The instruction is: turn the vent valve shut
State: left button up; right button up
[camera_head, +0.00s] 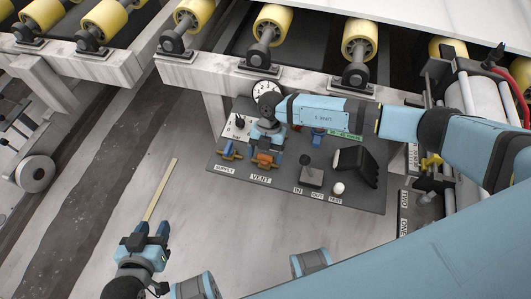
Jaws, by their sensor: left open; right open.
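The vent valve (264,161), an orange piece above the VENT label (261,179), sits on a dark grey panel (370,197). My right gripper (266,145) points down over it, its arm reaching in from the right. Its open fingers are right at the valve and partly hide it; I cannot tell whether they touch it. The exact angle of the valve's handle is unclear. My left gripper (151,230) is open and empty at the lower left, away from the panel.
The supply valve (229,151) stands just left of the vent valve. A gauge (267,90) is behind my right gripper. A grey block with a black knob (312,175), a white button (338,188) and a black angled piece (358,164) stand to the right. Yellow rollers (272,24) line the back.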

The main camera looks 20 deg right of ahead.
jog(key=c, duration=0.9)
jog(key=shift+n, duration=0.4)
jog(key=n+h, duration=0.1)
jog(key=n, duration=0.1)
jog(key=shift+a+n, duration=0.1)
jog(key=shift+n, duration=0.3)
jog(key=n+h, duration=0.1)
jog(key=n, duration=0.1)
jog(key=n+h, duration=0.1)
jog(key=n, duration=0.2)
jog(key=shift+a+n+g+h, duration=0.1)
jog(key=shift+n+g+h, duration=0.2)
jog(key=n+h, duration=0.1)
jog(key=n, duration=0.3)
jog(key=shift+t+b, duration=0.3)
jog(key=shift+t, duration=0.1)
jog(key=n+t+h, duration=0.1)
jog(key=n, duration=0.3)
jog(key=shift+h+b, duration=0.35)
jog(key=shift+h, duration=0.05)
jog(key=shift+n, duration=0.5)
